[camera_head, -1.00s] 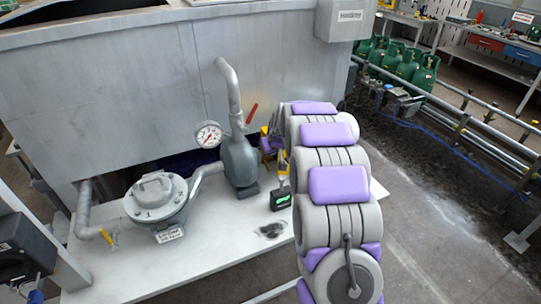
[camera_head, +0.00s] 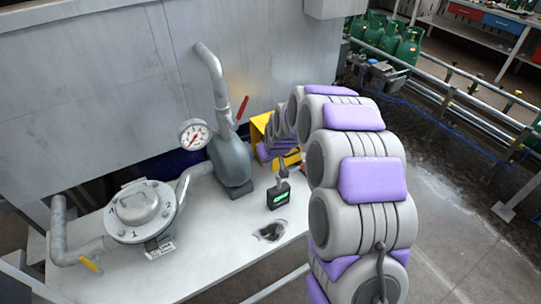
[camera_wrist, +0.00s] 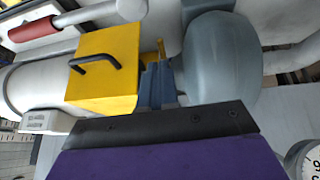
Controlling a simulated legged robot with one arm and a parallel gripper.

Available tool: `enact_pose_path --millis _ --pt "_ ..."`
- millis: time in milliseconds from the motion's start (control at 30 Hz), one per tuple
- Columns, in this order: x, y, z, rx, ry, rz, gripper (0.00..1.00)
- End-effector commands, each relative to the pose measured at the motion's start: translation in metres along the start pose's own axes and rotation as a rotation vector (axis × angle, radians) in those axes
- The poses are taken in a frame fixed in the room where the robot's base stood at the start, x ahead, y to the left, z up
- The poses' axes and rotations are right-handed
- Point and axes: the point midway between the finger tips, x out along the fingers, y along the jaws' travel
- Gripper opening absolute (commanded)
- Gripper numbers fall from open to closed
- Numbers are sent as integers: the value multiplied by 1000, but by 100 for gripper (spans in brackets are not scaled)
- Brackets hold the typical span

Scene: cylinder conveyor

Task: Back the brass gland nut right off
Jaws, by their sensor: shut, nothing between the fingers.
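In the wrist view, a small brass-coloured piece (camera_wrist: 160,47) stands just beyond my fingertips, between a yellow box and a grey rounded body. I cannot tell whether it is the gland nut. My gripper (camera_wrist: 160,72) shows there as narrow blue-grey fingers, shut and empty. The grey rounded pump or valve body (camera_wrist: 219,62) is just right of the fingers. In the head view this grey body (camera_head: 231,160) stands on the bench under an upright pipe, with a red lever (camera_head: 242,108) beside it. My arm's links hide the fingertips and any nut there.
The yellow box (camera_wrist: 105,72) with a black handle is close left of my fingers; it shows in the head view (camera_head: 260,124). A pressure gauge (camera_head: 194,135), a flanged round housing (camera_head: 140,206) and a black device with a green display (camera_head: 279,195) are on the white bench (camera_head: 205,250).

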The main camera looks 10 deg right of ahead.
Motion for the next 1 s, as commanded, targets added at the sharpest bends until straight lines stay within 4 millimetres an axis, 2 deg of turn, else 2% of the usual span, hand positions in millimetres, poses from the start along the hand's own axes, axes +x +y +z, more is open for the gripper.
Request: enact_pose_path --millis 33,200,500,700,1000 --pt "12 -2 1 -2 -2 1 0" --pt "43 -3 1 -3 -1 3 0" --pt "83 1 0 -1 0 2 0" --pt "91 4 -1 -1 3 2 0" --pt "92 3 -2 -2 3 3 0"
